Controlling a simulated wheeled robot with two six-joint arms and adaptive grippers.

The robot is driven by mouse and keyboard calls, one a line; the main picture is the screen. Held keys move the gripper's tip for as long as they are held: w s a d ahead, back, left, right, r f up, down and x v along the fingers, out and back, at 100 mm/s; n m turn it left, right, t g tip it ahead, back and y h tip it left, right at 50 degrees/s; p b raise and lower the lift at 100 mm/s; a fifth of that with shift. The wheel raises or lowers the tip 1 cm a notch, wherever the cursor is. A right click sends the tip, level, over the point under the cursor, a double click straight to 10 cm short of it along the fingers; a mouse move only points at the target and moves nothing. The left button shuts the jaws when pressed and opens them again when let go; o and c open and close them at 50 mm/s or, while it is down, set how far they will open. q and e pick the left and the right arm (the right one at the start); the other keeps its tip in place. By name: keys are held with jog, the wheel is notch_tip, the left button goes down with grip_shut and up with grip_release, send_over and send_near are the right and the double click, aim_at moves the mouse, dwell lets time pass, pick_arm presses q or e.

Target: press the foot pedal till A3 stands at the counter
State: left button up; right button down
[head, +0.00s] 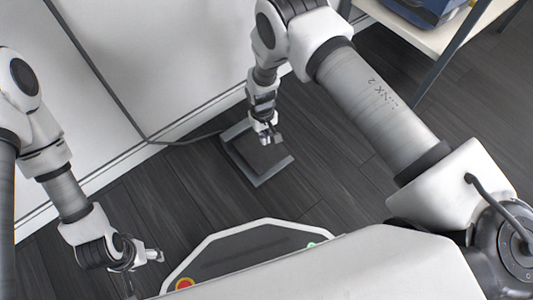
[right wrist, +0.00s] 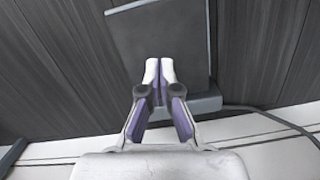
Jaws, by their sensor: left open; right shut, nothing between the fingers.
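The foot pedal (head: 262,174) is a dark grey flat plate with a lighter edge on the floor by the white wall, and it fills the upper middle of the right wrist view (right wrist: 190,40). My right gripper (head: 268,139) is shut and empty over the pedal's wall-side part. Its closed fingertips show in front of the plate in the right wrist view (right wrist: 160,66); I cannot tell whether they touch it. My left gripper (head: 157,256) is open and empty at the lower left, away from the pedal. No garment, A3 label or counter is recognisable in these views.
A dark cable (head: 185,142) runs from the pedal along the foot of the white wall panels (head: 150,60). A pale shelf (head: 432,32) on dark legs with a blue item (head: 425,8) stands at the upper right. The dark plank floor (head: 335,170) right of the pedal is clear.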

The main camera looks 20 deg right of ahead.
aim_at(266, 154)
jog(key=f+b, duration=0.1)
jog(key=f, duration=0.1)
jog(key=f+b, duration=0.4)
jog(key=shift+s+f, duration=0.35)
jog(key=shift+f, duration=0.05)
